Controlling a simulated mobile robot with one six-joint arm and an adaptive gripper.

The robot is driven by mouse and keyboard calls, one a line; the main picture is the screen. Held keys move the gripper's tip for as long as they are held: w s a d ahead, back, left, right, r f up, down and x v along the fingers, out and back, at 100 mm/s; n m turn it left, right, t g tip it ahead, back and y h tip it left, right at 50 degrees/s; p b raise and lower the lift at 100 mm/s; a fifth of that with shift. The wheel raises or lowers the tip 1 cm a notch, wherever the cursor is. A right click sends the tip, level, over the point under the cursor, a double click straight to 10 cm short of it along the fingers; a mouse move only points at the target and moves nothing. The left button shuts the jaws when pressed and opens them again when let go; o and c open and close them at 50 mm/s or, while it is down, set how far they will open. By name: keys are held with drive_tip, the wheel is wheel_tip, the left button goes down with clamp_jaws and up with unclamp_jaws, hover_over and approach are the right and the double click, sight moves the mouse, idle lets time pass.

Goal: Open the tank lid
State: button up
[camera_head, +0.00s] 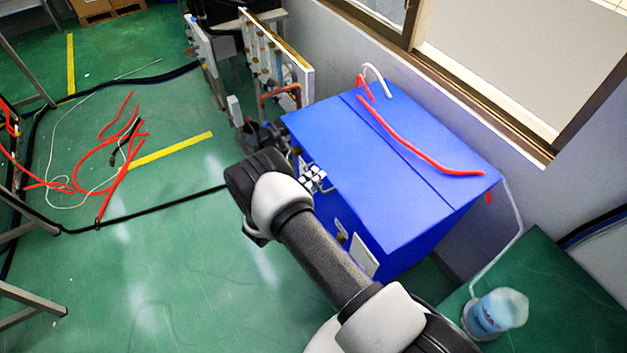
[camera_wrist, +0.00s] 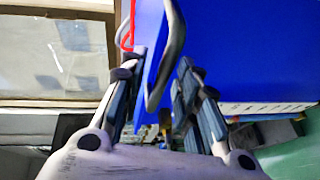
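The blue tank (camera_head: 380,240) stands against the wall at right in the head view. Its lid (camera_head: 365,170) lies flat and closed, with a seam across the top. My gripper (camera_head: 315,178) is at the lid's left edge, partly hidden behind my wrist. In the wrist view the gripper (camera_wrist: 160,90) has its two fingers apart. A bent metal handle (camera_wrist: 172,45) reaches into the gap between them; contact with either finger is not clear. Blue tank surface (camera_wrist: 250,50) fills the upper right there.
A red hose (camera_head: 415,145) lies across the tank top. A blue-labelled container (camera_head: 495,313) stands on a green surface at lower right. A panel with tubes (camera_head: 270,60) is behind. Red hoses (camera_head: 105,155) and black cables lie on the floor at left.

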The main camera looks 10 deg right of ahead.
drive_tip(key=shift+c, duration=0.6)
clamp_jaws()
